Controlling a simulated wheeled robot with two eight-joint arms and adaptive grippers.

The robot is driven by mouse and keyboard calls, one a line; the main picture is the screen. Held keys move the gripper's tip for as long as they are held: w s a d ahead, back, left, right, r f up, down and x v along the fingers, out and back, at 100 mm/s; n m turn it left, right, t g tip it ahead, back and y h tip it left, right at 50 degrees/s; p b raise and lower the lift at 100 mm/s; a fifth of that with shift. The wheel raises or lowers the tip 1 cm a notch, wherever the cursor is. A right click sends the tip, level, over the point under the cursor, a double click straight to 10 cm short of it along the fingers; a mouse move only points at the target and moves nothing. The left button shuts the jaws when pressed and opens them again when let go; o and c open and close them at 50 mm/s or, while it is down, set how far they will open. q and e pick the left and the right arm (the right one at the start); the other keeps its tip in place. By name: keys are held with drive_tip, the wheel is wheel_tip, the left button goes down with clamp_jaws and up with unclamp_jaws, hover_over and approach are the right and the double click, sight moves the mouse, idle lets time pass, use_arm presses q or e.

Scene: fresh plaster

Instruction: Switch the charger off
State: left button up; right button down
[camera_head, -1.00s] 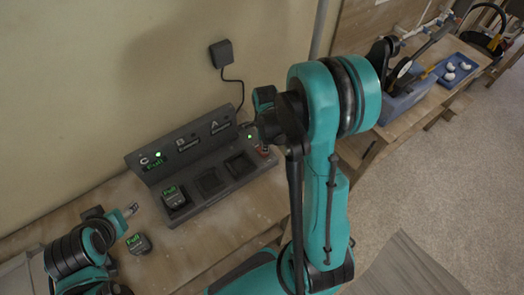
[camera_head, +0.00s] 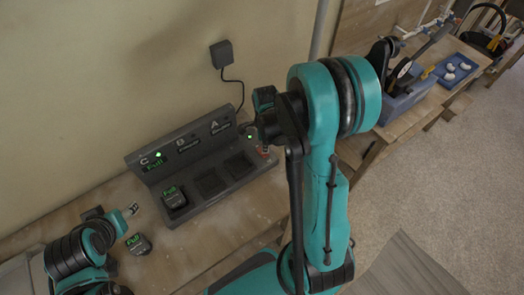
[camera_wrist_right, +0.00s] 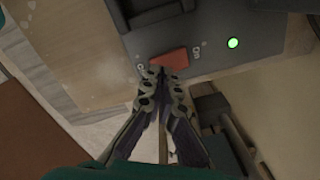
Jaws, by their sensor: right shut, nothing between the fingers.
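The dark grey charger (camera_head: 215,190) stands on the bench against the wall, with bays marked A, B and C. In the right wrist view, a red rocker switch (camera_wrist_right: 170,58) lies between two labels, one reading ON. A green light (camera_wrist_right: 233,43) glows beside it. My right gripper (camera_wrist_right: 163,76) is shut and empty, fingertips at the switch's near edge; I cannot tell whether they touch. My left gripper (camera_head: 130,209) is at the left; its jaw state is unclear.
A black wall plug (camera_head: 221,54) has a cable running down behind the charger. A blue bin (camera_head: 400,103) and a blue tray (camera_head: 455,70) stand on the bench at the right.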

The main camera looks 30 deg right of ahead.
drive_tip(key=shift+f+b, duration=1.1)
drive_tip(key=shift+f, duration=0.05)
idle(0.3)
drive_tip(key=shift+r, duration=0.1)
drive_tip(key=shift+r+p, duration=2.5)
drive_tip(key=shift+r, duration=0.95)
drive_tip(key=s+a+n+t+b, duration=0.1)
drive_tip(key=a+n+b, duration=0.1)
drive_tip(key=n+b, duration=0.1)
drive_tip(key=s+a+n+t+b, duration=0.1)
drive_tip(key=n+b, duration=0.2)
drive_tip(key=n, duration=0.1)
drive_tip(key=a+r+n+t+b, duration=0.1)
drive_tip(key=a+n+b, duration=0.1)
drive_tip(key=n+b, duration=0.1)
drive_tip(key=shift+s+a+r, duration=0.1)
drive_tip(key=shift+s+a, duration=0.2)
drive_tip(key=shift+s, duration=0.1)
drive_tip(key=s+a+f+n+t+b, duration=0.2)
drive_tip(key=s+a+n+t+b, duration=0.2)
drive_tip(key=n, duration=0.9)
drive_tip(key=shift+s+a+f+b, duration=0.15)
drive_tip(key=shift+s+a+b, duration=0.55)
drive_tip(key=shift+b, duration=1.2)
